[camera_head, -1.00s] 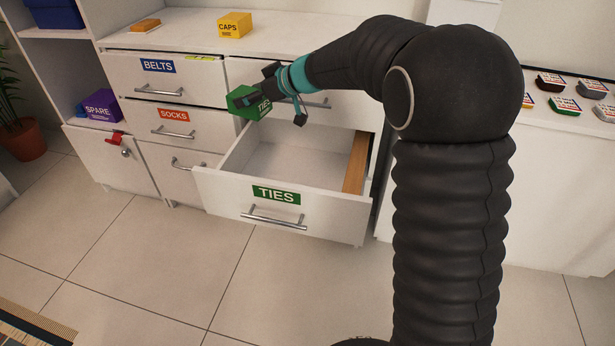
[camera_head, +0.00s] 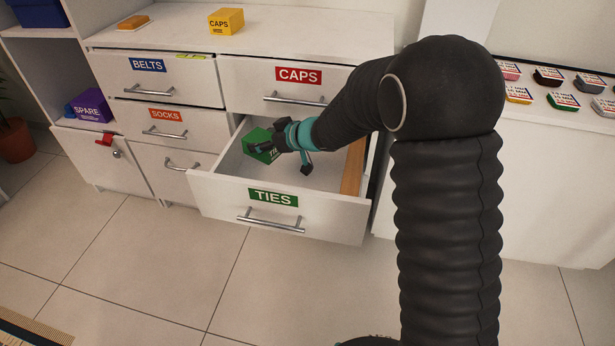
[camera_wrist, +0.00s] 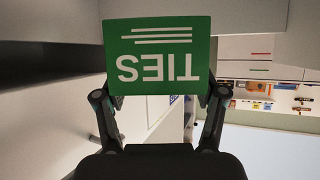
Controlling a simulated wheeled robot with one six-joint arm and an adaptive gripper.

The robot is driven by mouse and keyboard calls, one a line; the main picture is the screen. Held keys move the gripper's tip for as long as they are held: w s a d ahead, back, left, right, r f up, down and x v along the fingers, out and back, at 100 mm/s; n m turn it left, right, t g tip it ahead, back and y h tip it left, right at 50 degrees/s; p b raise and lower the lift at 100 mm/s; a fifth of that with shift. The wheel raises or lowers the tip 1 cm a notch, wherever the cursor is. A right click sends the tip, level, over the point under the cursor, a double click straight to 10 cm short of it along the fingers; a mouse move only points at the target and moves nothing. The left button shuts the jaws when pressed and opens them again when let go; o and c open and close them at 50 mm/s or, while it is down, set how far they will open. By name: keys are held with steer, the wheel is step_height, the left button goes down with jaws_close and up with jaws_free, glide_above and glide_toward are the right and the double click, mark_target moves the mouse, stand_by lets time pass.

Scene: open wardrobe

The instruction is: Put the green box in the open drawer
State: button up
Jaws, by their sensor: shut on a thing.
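The green box (camera_head: 262,146), marked TIES, is in my gripper (camera_head: 270,148). My gripper is shut on it, with a finger on each side of the box (camera_wrist: 157,58) in the wrist view. In the head view the box is within the outline of the open drawer (camera_head: 225,201), which bears a green TIES label, toward its back left. I cannot tell whether the box touches the drawer floor. Part of the box is hidden by my gripper.
A brown wooden strip (camera_head: 353,167) lies along the drawer's right side. The closed CAPS drawer (camera_head: 290,91) is just above. A yellow CAPS box (camera_head: 226,21) and an orange item (camera_head: 134,22) stand on top. A purple SPARE box (camera_head: 92,107) sits at the left.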

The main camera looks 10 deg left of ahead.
steer(key=f, duration=0.4)
steer(key=d+f+b, duration=0.1)
steer(key=f, duration=0.1)
steer(key=shift+w+f, duration=0.1)
steer(key=shift+f, duration=0.05)
steer(key=shift+f+b, duration=0.4)
steer(key=shift+f, duration=1.95)
steer(key=shift+f, duration=0.1)
steer(key=o, duration=1.2)
steer(key=shift+d+r, duration=0.1)
steer(key=shift+r, duration=0.1)
steer(key=v, duration=0.7)
steer(key=shift+d, duration=0.1)
